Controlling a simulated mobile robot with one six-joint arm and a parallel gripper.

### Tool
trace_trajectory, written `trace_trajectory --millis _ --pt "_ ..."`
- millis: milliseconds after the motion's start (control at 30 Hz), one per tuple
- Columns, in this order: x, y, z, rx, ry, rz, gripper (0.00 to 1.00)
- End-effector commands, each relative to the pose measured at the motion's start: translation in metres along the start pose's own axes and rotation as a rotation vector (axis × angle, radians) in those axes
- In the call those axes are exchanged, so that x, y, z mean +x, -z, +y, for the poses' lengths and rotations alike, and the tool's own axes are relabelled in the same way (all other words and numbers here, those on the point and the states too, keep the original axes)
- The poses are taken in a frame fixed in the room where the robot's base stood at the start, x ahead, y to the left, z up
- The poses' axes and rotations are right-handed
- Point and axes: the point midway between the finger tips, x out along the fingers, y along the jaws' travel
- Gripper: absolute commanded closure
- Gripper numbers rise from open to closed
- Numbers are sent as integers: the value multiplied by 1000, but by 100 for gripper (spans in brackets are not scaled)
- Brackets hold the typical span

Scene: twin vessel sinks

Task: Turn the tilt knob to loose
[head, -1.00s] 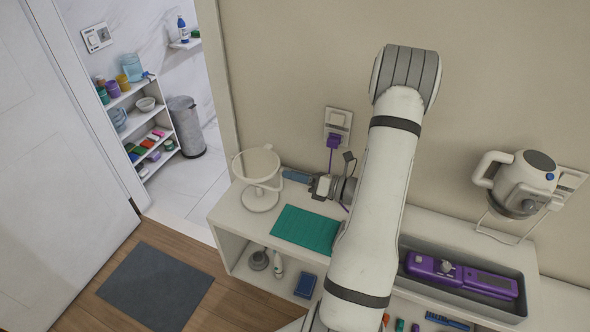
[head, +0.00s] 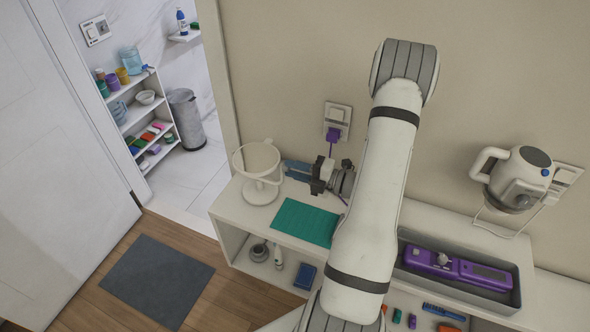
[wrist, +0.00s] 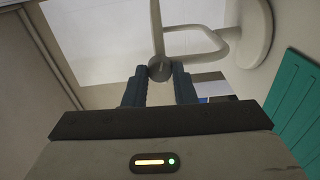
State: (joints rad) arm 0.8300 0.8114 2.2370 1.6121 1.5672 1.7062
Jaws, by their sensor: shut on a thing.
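A white stand (head: 262,192) with an upright round ring (head: 237,160) is at the left end of the white shelf unit. In the wrist view its white post (wrist: 157,25) meets a small grey round tilt knob (wrist: 160,70). My gripper (head: 288,171) reaches to the stand from the right. In the wrist view the tips of its dark blue fingers (wrist: 160,76) are closed on either side of the knob. The knob's far side and any loose marking are hidden.
A green mat (head: 305,222) lies in front of my gripper on the shelf top. A grey tray (head: 405,262) with a purple device (head: 455,267) is to the right. A wall socket with a purple plug (head: 333,134) is behind. A white kettle-like appliance (head: 517,180) is at far right.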

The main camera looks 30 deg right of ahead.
Motion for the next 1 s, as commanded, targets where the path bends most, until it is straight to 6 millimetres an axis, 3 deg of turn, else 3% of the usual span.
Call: trace_trajectory --millis 400,967,1000 --pt "0 0 0 199 0 -1 99" --pt "0 0 0 232 0 0 99" --pt "0 0 0 232 0 0 75"
